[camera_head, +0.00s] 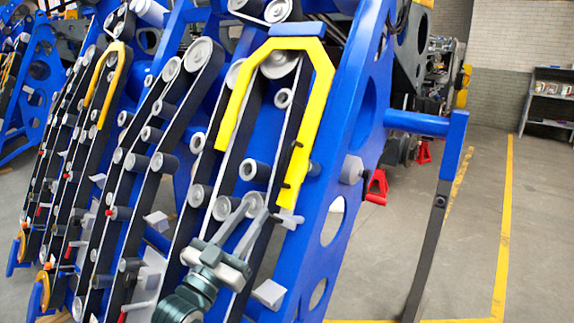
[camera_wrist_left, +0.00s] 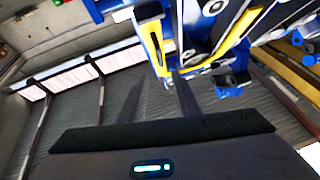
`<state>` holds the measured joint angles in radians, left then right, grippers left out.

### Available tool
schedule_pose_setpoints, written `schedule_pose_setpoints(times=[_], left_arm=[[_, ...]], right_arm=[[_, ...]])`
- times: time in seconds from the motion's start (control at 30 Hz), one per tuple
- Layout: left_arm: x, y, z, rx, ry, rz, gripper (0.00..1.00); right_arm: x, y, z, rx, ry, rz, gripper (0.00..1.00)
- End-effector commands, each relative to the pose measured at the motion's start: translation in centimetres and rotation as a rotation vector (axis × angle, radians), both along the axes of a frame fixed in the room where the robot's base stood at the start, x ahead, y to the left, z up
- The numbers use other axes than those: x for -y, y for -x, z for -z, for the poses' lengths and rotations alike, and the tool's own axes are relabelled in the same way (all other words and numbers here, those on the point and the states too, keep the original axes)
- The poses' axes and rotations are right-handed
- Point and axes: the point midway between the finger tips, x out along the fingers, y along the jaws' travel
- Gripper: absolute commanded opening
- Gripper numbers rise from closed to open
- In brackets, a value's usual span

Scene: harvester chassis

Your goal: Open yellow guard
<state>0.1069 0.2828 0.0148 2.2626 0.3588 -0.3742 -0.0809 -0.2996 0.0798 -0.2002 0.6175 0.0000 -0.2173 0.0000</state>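The yellow guard (camera_head: 319,75) is an inverted U over the upper end of a belt run on the blue chassis. Its right leg reaches lower than its left and has small dark fittings near its lower end. My left gripper (camera_head: 258,205) comes up from the bottom, its two grey fingers apart and nothing seen between them. Its tips are just left of and below the lower end of the right leg; whether they touch anything I cannot tell. In the left wrist view, yellow bars (camera_wrist_left: 152,45) show beyond the dark, blurred fingers (camera_wrist_left: 162,95). My right gripper is not in view.
Blue chassis plates (camera_head: 345,150) with rollers and belts fill the left and middle. A blue arm with a dark bar (camera_head: 428,245) sticks out at the right. Red stands (camera_head: 378,185) are behind. The grey floor (camera_head: 540,230) at far right is clear.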

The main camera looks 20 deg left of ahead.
Motion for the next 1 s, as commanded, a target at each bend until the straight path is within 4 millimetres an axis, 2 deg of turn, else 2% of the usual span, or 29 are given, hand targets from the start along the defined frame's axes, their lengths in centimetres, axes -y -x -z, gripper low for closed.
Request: schedule_pose_setpoints(times=[0.27,0.47,0.67,1.0], left_arm=[[0.0,-0.1,0.0,-0.002,0.000,0.000,0.30],[0.2,-0.9,-0.4,-0.002,0.001,-0.001,0.30],[0.7,-2.9,-1.5,-0.001,0.000,-0.001,0.30],[1.9,-8.3,-3.8,-0.003,0.000,0.000,0.30]], right_arm=[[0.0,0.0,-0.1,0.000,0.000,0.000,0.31],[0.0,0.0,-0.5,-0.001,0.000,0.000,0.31],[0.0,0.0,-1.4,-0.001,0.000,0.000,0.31],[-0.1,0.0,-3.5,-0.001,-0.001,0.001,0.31]])
